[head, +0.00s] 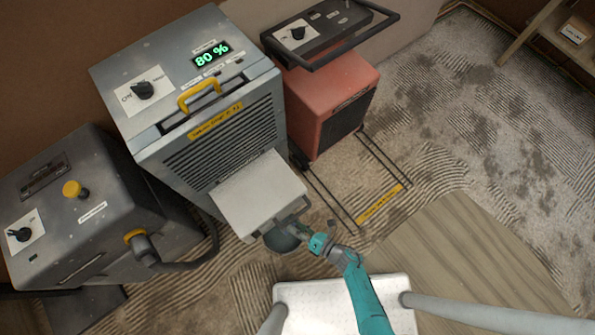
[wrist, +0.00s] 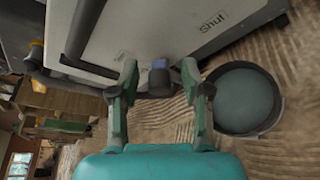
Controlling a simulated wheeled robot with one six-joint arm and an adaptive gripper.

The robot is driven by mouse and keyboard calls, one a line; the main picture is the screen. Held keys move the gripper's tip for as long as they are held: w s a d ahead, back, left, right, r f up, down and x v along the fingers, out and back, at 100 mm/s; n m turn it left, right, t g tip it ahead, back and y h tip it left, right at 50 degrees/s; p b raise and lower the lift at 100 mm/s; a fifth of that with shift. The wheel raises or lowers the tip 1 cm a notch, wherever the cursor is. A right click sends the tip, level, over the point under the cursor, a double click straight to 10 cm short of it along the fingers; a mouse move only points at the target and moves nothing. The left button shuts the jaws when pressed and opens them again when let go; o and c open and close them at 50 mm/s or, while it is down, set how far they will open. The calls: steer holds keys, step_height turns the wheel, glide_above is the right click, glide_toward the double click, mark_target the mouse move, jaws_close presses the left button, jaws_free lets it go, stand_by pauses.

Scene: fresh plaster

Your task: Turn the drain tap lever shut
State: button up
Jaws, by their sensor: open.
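The drain tap (wrist: 160,78) shows in the wrist view as a small blue piece on a dark fitting, at the edge of the pale tank (wrist: 135,35). A "Shut" label is on the tank beside it. My gripper (wrist: 160,92) is open, with one finger on each side of the blue piece in the picture. I cannot tell whether either finger touches it. In the head view my gripper (head: 302,229) is at the lower front of the tank (head: 258,192), and the tap is hidden there.
A round dark bowl (wrist: 245,100) sits on the floor right beside the tap; it also shows in the head view (head: 282,239). The grey machine (head: 205,95) reads 80 %. A red heater (head: 330,95) and another grey unit (head: 90,210) flank it. Wooden boards (head: 465,255) lie right.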

jaws_close()
steer(key=shift+w+d+f+m+y, duration=0.25)
steer(key=shift+f+m+y, duration=0.15)
steer(key=shift+m, duration=0.3)
steer(key=shift+d+f+m+y, duration=0.15)
steer(key=shift+f+m+y, duration=0.35)
steer(key=shift+m, duration=0.4)
jaws_free()
steer(key=shift+r, duration=0.1)
